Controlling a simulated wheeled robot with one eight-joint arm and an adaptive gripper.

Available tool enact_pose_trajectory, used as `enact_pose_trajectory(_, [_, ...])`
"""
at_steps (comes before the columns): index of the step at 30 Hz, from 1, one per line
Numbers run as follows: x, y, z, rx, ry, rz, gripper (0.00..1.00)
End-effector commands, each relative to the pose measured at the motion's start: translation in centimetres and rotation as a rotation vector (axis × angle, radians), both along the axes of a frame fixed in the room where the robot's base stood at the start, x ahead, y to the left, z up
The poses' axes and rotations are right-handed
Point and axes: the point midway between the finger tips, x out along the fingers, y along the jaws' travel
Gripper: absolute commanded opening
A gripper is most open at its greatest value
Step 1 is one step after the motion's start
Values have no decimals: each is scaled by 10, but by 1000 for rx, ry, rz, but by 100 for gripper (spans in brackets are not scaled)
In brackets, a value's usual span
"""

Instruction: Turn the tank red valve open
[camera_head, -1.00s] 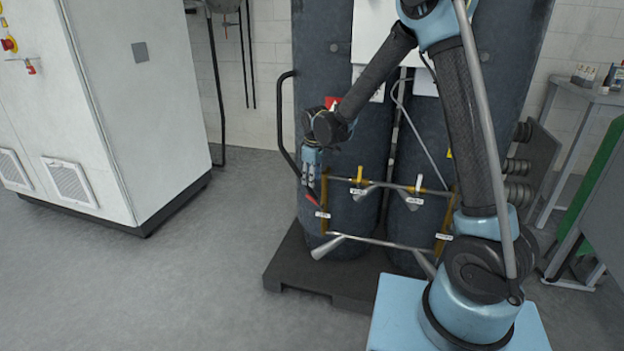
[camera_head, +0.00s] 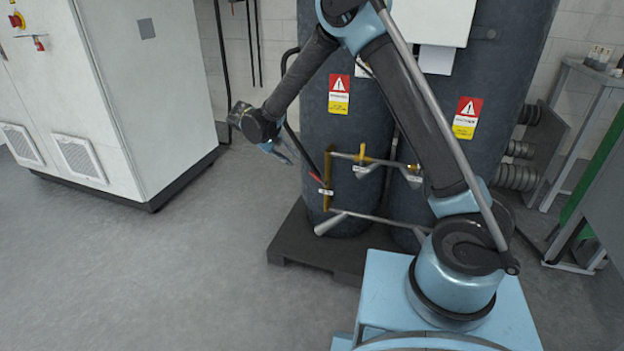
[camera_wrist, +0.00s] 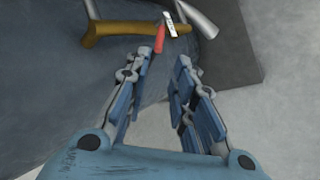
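The tank's red valve handle (camera_head: 316,177) sits at the upper left end of the brass and grey pipework (camera_head: 328,172) in front of the left dark tank (camera_head: 345,125). In the wrist view the red handle (camera_wrist: 160,38) is beyond the fingertips, roughly in line with the gap between them and closer to the left finger. It joins the brass pipe (camera_wrist: 125,29) beside a small white tag. My gripper (camera_wrist: 162,64) is open with nothing between its fingers. In the head view my gripper (camera_head: 284,152) is up and left of the handle, apart from it.
The tanks stand on a dark pallet (camera_head: 310,244). A white cabinet (camera_head: 155,110) stands at the left. A dark curved rail (camera_head: 291,130) runs beside the left tank. A grey table (camera_head: 590,75) is at the right. The floor at the left front is clear.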

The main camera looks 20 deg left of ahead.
Motion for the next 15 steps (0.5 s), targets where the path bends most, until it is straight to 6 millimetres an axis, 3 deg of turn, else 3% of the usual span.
enact_pose_trajectory(15, [38, -42, -63, 1, 2, -3, 23])
